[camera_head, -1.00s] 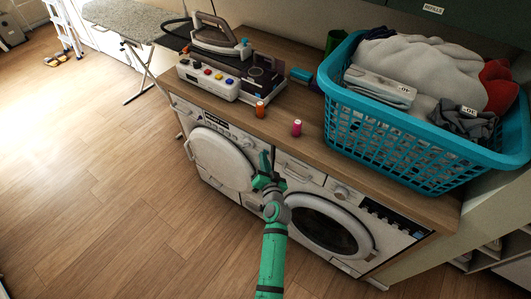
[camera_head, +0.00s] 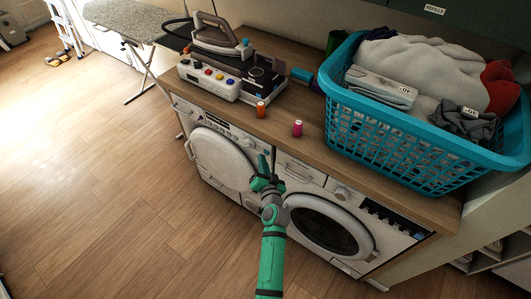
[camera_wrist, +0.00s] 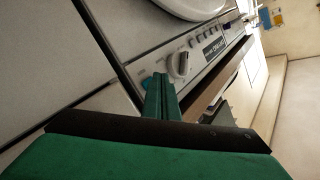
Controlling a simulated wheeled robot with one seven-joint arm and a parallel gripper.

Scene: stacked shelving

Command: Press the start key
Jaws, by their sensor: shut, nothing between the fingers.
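Two front-loading machines stand under the wooden counter: a left machine with a white round door (camera_head: 222,158) and a right machine with a dark round door (camera_head: 328,228). My gripper (camera_head: 267,166) is in front of the left machine's right end, near the seam between them. In the wrist view my green fingers (camera_wrist: 160,98) are shut and empty, with their tips close by a control panel. The panel has a round knob (camera_wrist: 179,64), a row of small keys (camera_wrist: 207,36) and a dark display (camera_wrist: 213,46). A small blue-teal key (camera_wrist: 147,84) sits beside the fingertips; I cannot tell contact or its label.
The counter (camera_head: 330,150) overhangs the panels.

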